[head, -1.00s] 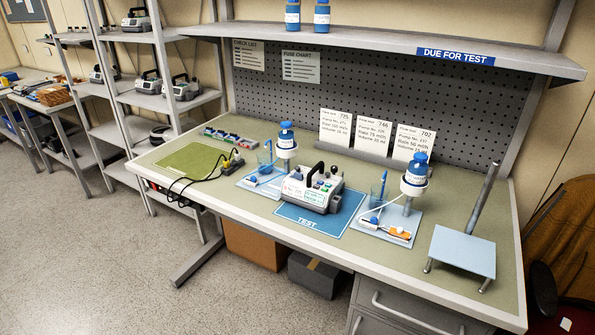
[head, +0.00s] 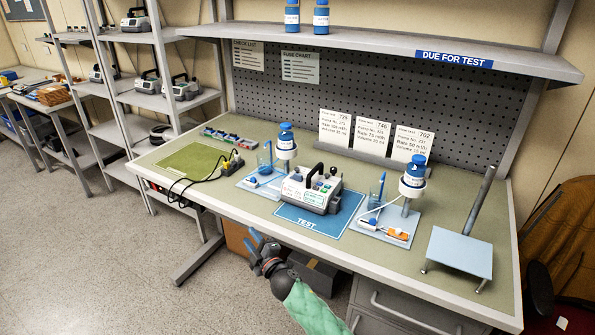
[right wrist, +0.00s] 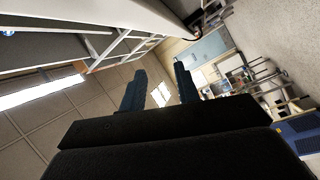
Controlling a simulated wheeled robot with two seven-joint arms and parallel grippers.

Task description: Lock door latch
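An infusion pump (head: 308,190) with a dark carry handle stands on the blue TEST mat (head: 306,222) in the middle of the bench. Its front faces the bench's near edge. The door latch is too small to make out. My right gripper (head: 262,239) is in front of the bench's near edge, short of the pump, with its blue fingers apart. In the right wrist view the two fingers (right wrist: 160,92) are spread with nothing between them. My left gripper is not in the head view.
Stands with blue bottles (head: 286,136) (head: 414,170) flank the pump. A syringe (head: 396,234) lies at the right stand. A pale-blue platform with a pole (head: 459,250) is at the right end. A green mat (head: 192,160) and black cables are at left. Drawers (head: 412,308) are below.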

